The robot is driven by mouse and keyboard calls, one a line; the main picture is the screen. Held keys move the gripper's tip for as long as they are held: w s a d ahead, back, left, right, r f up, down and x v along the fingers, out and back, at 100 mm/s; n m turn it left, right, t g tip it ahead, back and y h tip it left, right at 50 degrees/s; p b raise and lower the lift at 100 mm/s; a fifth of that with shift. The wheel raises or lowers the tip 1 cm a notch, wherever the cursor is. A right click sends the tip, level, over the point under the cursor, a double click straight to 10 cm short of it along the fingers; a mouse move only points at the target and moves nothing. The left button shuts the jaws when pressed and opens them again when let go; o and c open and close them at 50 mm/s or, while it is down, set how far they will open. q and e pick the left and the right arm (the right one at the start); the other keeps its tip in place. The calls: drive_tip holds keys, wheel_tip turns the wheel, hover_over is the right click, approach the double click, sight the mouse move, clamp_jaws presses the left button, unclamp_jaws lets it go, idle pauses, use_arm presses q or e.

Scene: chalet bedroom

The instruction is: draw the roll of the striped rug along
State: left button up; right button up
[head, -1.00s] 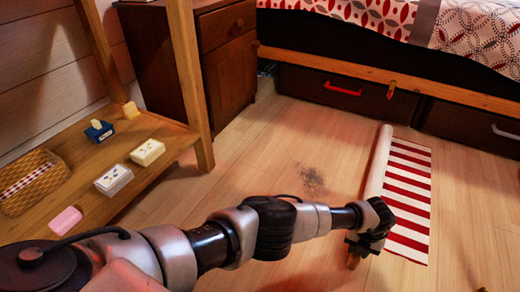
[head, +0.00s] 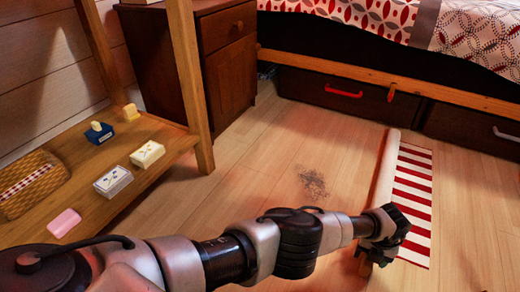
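The striped rug lies on the wooden floor before the bed. Its flat part (head: 415,190) shows red and white stripes. Its pale roll (head: 387,165) runs along the left side of that part, away from me. My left gripper (head: 380,248) is at the near end of the roll and covers part of it. A bit of light brown shows just below the gripper. The fingers are too dark and hidden to tell whether they are shut on the roll. My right gripper is not in view.
A bed with under-bed drawers (head: 333,95) stands beyond the rug. A dark nightstand (head: 230,75) is at the back. A wooden shelf (head: 95,205) with small boxes and a basket (head: 30,183) is at left. A dark smudge (head: 312,183) marks the floor left of the roll.

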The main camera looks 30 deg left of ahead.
use_arm(q)
wheel_tip(320, 180, up, 8)
drive_tip(key=p, duration=0.8)
drive_tip(key=shift+r, duration=0.1)
drive_tip(key=shift+s, duration=0.1)
